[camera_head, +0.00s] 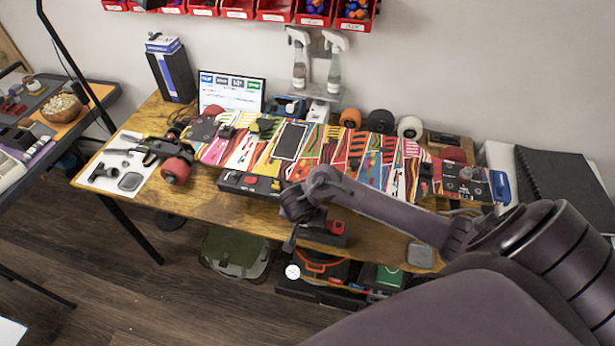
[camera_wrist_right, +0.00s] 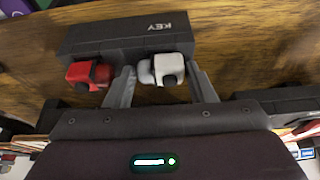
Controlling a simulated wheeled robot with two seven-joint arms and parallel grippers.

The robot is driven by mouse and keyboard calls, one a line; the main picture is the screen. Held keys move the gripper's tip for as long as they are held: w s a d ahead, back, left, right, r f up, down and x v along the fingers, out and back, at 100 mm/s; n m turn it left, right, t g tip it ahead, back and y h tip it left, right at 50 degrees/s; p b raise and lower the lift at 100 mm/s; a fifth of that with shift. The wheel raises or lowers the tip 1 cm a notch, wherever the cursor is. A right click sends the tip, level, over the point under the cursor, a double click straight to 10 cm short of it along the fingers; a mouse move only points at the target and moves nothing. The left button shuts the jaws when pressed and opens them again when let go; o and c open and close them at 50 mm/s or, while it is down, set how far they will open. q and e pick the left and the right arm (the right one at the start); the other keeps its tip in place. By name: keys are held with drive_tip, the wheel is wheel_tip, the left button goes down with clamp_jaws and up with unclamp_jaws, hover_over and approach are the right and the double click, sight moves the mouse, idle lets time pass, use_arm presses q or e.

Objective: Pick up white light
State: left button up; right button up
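The white light (camera_wrist_right: 166,68) is on the side of a dark box marked KEY (camera_wrist_right: 115,35) in the right wrist view. A red light (camera_wrist_right: 88,74) sits beside it, to the left. My right gripper (camera_wrist_right: 160,80) is open, with one finger on each side of the white light. The fingertips are close to it; I cannot tell if they touch. In the head view my right gripper (camera_head: 291,236) is over the table's front edge. The red light (camera_head: 336,227) shows just right of it, while the white light seems hidden behind my gripper. My left gripper is out of view.
A colourful skateboard deck (camera_head: 350,150) lies across the wooden table (camera_head: 150,110). A dark strip with red parts (camera_head: 250,184) lies along its front. Wheels, a screen (camera_head: 232,90) and a blue box (camera_head: 170,75) stand behind. A green bag (camera_head: 235,248) is below.

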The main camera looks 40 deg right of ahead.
drive_tip(key=c, duration=0.5)
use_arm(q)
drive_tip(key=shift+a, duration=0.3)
use_arm(e)
drive_tip(key=shift+c, duration=0.6)
drive_tip(key=shift+r, duration=0.1)
